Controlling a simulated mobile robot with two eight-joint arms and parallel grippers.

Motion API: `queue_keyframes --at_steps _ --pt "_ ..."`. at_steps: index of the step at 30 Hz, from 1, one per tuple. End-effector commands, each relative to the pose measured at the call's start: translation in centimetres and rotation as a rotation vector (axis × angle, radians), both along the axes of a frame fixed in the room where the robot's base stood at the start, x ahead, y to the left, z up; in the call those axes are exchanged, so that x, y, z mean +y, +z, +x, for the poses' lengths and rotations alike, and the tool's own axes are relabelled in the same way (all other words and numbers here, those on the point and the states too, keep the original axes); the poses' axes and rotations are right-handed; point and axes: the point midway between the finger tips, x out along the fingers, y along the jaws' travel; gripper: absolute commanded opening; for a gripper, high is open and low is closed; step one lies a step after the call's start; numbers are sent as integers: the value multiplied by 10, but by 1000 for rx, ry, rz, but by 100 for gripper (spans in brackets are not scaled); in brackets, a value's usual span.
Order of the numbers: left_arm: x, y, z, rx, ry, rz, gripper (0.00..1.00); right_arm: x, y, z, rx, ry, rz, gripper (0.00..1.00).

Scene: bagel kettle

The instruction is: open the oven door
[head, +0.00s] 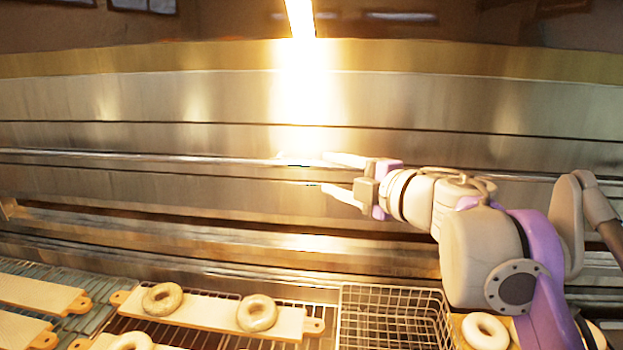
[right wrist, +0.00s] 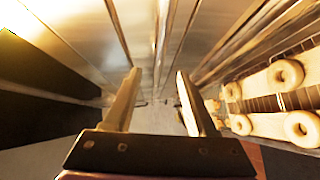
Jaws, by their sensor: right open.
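The oven door (head: 230,200) is a wide brushed-metal front across the head view and looks closed. A long thin horizontal bar, its handle (head: 130,157), runs along it. My right gripper (head: 328,173) is open, with its fingers pointing left along the front, close to the bar. In the right wrist view the two fingers (right wrist: 155,100) are spread apart, and a narrow bar (right wrist: 163,40) shows in the gap beyond them. I cannot tell whether the fingers touch the bar. My left gripper is not in view.
Below the front are wooden boards (head: 205,313) with bagels (head: 257,313) on a wire rack. An empty wire basket (head: 390,318) stands right of them. Another bagel (head: 485,331) lies near my right arm. A bright glare covers the upper middle of the metal.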

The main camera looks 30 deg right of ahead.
Motion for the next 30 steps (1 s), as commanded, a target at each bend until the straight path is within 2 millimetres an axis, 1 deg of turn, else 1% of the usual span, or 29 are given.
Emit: queue_keyframes --at_steps 1,5,8,12,18,21,24,30 --pt "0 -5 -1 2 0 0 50 -3 -2 1 1 0 0 57" --pt "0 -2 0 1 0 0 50 1 -1 14 0 6 1 57" --pt "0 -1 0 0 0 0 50 4 -3 30 0 7 1 57" --pt "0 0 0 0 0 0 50 9 -7 58 -1 6 1 57" --pt "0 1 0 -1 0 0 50 13 -11 89 -1 5 1 57" --pt "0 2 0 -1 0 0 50 14 -13 99 0 3 0 57" --pt "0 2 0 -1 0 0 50 15 -14 104 0 3 0 57" --pt "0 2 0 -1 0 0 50 15 -14 106 0 2 0 57"
